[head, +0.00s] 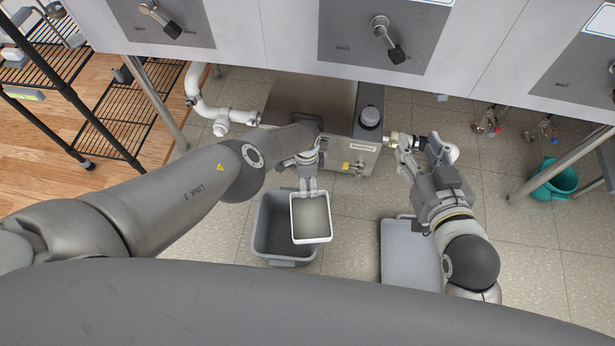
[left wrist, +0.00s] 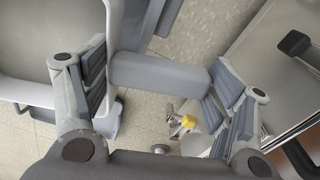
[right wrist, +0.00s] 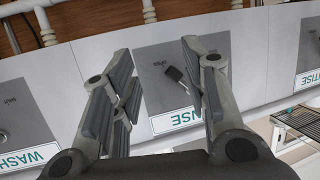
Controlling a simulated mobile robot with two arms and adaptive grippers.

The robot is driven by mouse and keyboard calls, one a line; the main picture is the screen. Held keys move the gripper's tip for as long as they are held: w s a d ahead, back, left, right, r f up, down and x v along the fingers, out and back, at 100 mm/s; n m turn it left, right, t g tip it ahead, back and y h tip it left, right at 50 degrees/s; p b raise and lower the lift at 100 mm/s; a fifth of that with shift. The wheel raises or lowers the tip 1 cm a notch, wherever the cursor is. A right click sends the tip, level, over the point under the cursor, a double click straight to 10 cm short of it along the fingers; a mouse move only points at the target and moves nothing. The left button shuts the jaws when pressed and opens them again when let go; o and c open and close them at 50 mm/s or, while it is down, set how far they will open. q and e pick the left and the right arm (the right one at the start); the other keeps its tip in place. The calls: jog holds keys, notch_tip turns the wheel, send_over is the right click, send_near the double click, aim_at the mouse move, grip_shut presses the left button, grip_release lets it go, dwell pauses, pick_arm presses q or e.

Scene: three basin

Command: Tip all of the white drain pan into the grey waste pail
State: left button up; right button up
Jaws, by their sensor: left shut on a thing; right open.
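The white drain pan (head: 328,226) is held out over the right part of the grey waste pail (head: 262,235), which stands on the floor. Its white rim surrounds a flat grey-beige inside; it looks about level, and I cannot tell how full it is. My left gripper (head: 308,178) is shut on the pan at its far side. In the left wrist view a grey handle (left wrist: 160,76) lies between the fingers. My right gripper (head: 421,148) is open and empty, to the right of the pan. In the right wrist view its fingers (right wrist: 160,85) are wide apart.
A steel box (head: 315,97) with pipes stands behind the pail, under the sink fronts (head: 290,35). A grey tray (head: 397,262) lies on the floor to the right. A teal bucket (head: 555,181) is at far right. A black wire rack (head: 110,110) stands at left.

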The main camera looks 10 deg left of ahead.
jog(key=s+d+f+g+h+p, duration=0.1)
jog(key=s+d+f+g, duration=0.1)
jog(key=s+f+g, duration=0.2)
jog(key=shift+f, duration=0.85)
